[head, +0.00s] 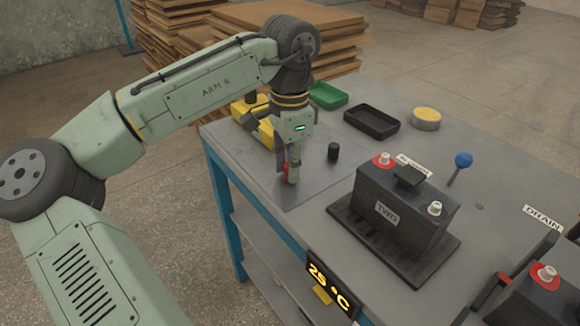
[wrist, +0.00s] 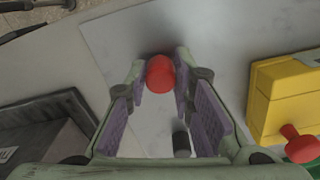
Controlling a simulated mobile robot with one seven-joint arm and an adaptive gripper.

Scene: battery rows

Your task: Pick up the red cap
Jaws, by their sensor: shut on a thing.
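The red cap (wrist: 160,74) sits between the tips of my gripper's (wrist: 160,82) two purple-lined fingers in the wrist view. The gripper is shut on it. In the head view my gripper (head: 288,172) points down over the grey mat near the table's back left, and only a small part of the red cap (head: 286,167) shows between the fingers. I cannot tell whether the cap touches the mat.
A small black cap (head: 333,152) stands on the mat (head: 305,185) to the right. A yellow tool (head: 263,131) is behind the gripper. A black tray (head: 371,121), a green tray (head: 327,95) and battery TWO (head: 397,215) stand further right.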

